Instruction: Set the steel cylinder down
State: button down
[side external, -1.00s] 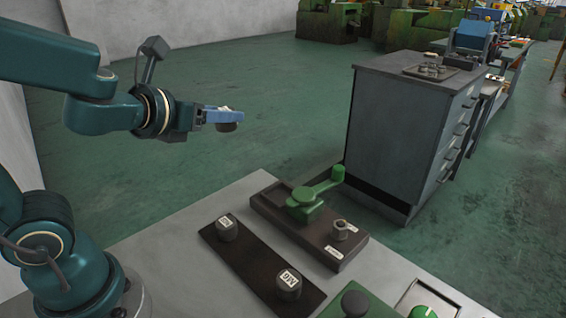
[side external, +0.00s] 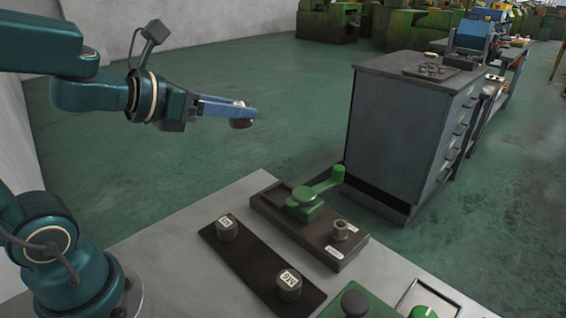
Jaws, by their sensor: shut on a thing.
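My gripper (side external: 248,112) is at the upper left, in the air above the green floor as seen here and well above the table. Its blue fingers point right and are shut on a small grey steel cylinder (side external: 240,123). The cylinder's lower part shows below the fingers; its upper part is hidden by them. Nothing touches it from below.
Two grey cylinders with white labels, one (side external: 227,230) and another (side external: 289,286), stand on a dark strip (side external: 257,262) on the grey table (side external: 165,245). Beside it is a brown block with a green lever (side external: 318,190) and a hex piece (side external: 340,230). A grey cabinet (side external: 395,135) stands behind.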

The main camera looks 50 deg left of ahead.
jog(key=shift+w+a+r+m, duration=0.2)
jog(key=shift+a+r+m, duration=0.1)
jog(key=shift+r, duration=0.3)
jog(key=shift+d+r+m+h, duration=0.25)
jog(key=shift+r+m+h, duration=0.05)
jog(key=shift+h, duration=0.2)
jog(key=d+f+m+g+h, duration=0.3)
jog(key=d+m+g+h, duration=0.9)
jog(key=d, duration=1.1)
jog(key=s+d+f+m+g, duration=0.2)
jog(key=s+d+f, duration=0.3)
jog(key=s+d, duration=0.1)
jog(key=s+d+f+m+g, duration=0.2)
jog(key=s+d+f+m, duration=0.1)
jog(key=s+d+f, duration=0.3)
jog(key=s+d+f+m+g, duration=0.1)
jog(key=s+d+f+m, duration=0.2)
jog(key=d, duration=0.7)
jog(key=shift+s+f+g+y, duration=0.15)
jog(key=shift+s+f, duration=0.3)
jog(key=shift+s, duration=0.3)
jog(key=shift+s+f+g+y, duration=0.1)
jog(key=shift+s+f, duration=0.3)
jog(key=shift+s, duration=0.4)
jog(key=shift+s+f+g+y, duration=0.15)
jog(key=shift+s+f, duration=0.3)
jog(key=shift+s, duration=0.3)
jog(key=shift+s+d+f, duration=0.2)
jog(key=shift+f, duration=1.95)
jog(key=shift+f, duration=0.15)
